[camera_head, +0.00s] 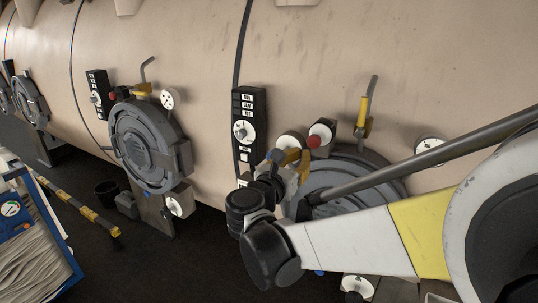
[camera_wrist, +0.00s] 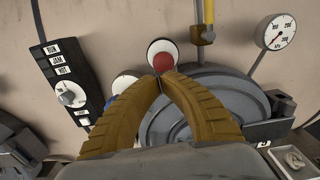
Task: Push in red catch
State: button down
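The red catch (camera_head: 315,141) is a round red knob in front of a white disc, at the top edge of the nearer grey round door (camera_head: 345,182). In the wrist view the red catch (camera_wrist: 163,61) sits at upper middle, just beyond my fingertips. My gripper (camera_head: 304,156) has brown ridged fingers. In the wrist view my gripper (camera_wrist: 161,77) has its two fingertips together with nothing seen between them. The tips overlap the lower edge of the red knob in the picture. I cannot tell whether they touch it.
A black control panel (camera_wrist: 66,87) with a dial stands left of the catch. A yellow-sleeved valve handle (camera_head: 363,110) rises to the right, and a pressure gauge (camera_wrist: 280,32) is farther right. A second round door (camera_head: 148,145) is at left. A blue-edged cart (camera_head: 40,240) stands at lower left.

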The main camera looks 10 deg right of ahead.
aim_at(310, 145)
jog(key=x, duration=0.5)
jog(key=shift+b+x, duration=0.3)
jog(key=shift+x, duration=1.2)
jog(key=shift+s, duration=0.1)
